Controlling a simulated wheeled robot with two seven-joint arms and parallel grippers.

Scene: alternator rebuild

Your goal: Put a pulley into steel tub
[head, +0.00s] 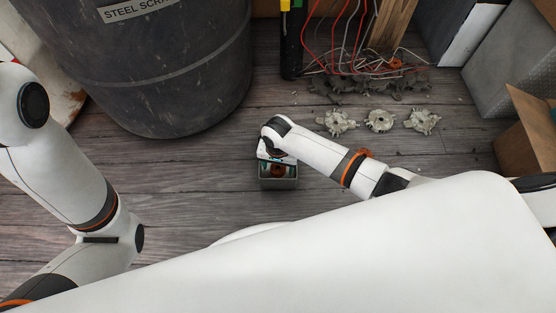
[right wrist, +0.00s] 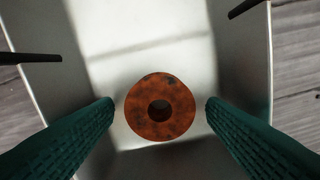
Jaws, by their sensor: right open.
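The pulley (right wrist: 160,84) is a rusty orange-brown ring with a dark centre hole. It lies on the floor of a small grey box (head: 279,185), whose pale inside wall (right wrist: 225,45) shows in the right wrist view. My right gripper (right wrist: 160,106) is open, with one green ribbed finger on each side of the pulley and a small gap visible at each side. In the head view, my right gripper (head: 276,160) reaches down into the box. My left gripper is out of view.
Several grey metal castings (head: 380,120) lie on the wooden floor at right. Red and white wires (head: 345,45) tangle behind them. A cardboard box (head: 532,135) stands at far right. An orange-brown piece (head: 367,153) shows partly behind my right arm. Floor between drum and small box is clear.

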